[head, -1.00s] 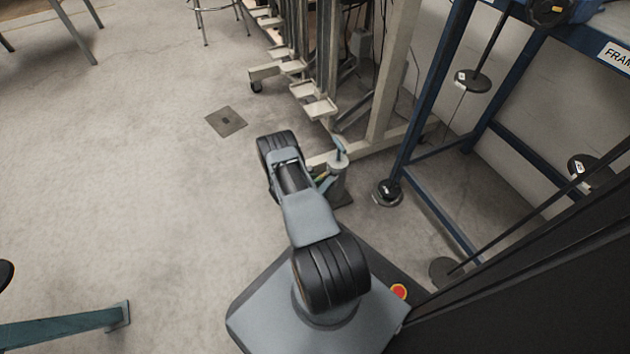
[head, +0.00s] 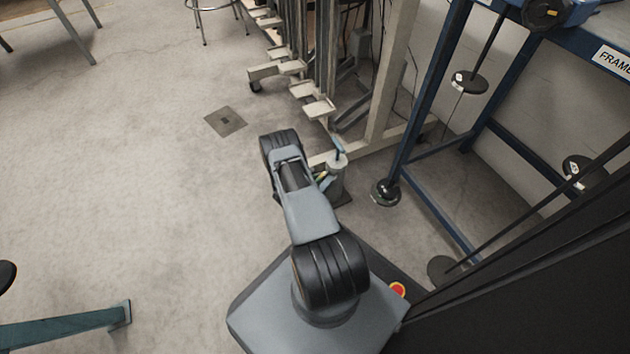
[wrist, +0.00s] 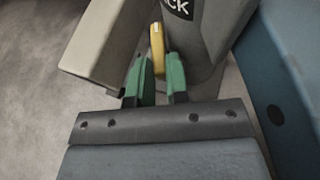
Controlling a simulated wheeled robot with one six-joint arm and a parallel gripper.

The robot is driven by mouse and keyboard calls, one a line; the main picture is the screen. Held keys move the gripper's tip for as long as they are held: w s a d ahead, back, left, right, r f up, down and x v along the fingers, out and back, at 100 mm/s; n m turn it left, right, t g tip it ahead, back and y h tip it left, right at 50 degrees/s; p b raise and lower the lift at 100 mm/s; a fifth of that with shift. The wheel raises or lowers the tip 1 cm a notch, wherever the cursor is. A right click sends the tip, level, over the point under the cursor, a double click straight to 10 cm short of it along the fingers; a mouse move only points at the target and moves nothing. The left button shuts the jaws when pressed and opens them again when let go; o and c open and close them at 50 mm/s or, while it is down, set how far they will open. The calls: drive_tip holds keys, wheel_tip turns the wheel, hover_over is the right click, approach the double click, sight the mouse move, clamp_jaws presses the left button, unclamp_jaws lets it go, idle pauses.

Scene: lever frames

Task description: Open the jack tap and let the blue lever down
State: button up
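In the wrist view a yellow tap handle (wrist: 157,45) stands at the side of the grey jack body (wrist: 205,45), which bears a dark label ending in "CK". My gripper (wrist: 160,72) has green finger pads close together. The tap handle lies between their tips and fills the narrow gap, so the fingers look shut on it. My gripper (head: 322,178) is at the jack's left side, partly hidden by my arm.
A cream rack (head: 392,85) with feet stands just behind the jack. A blue frame (head: 425,105) with hanging black weights (head: 385,191) is at the right. A blue surface (wrist: 290,85) fills the wrist view's right side. Floor at the left is clear around a drain plate (head: 226,121).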

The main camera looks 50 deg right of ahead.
drive_tip(key=o, duration=0.4)
drive_tip(key=shift+p+v, duration=2.6)
drive_tip(key=shift+v, duration=4.35)
drive_tip(key=shift+c, duration=0.2)
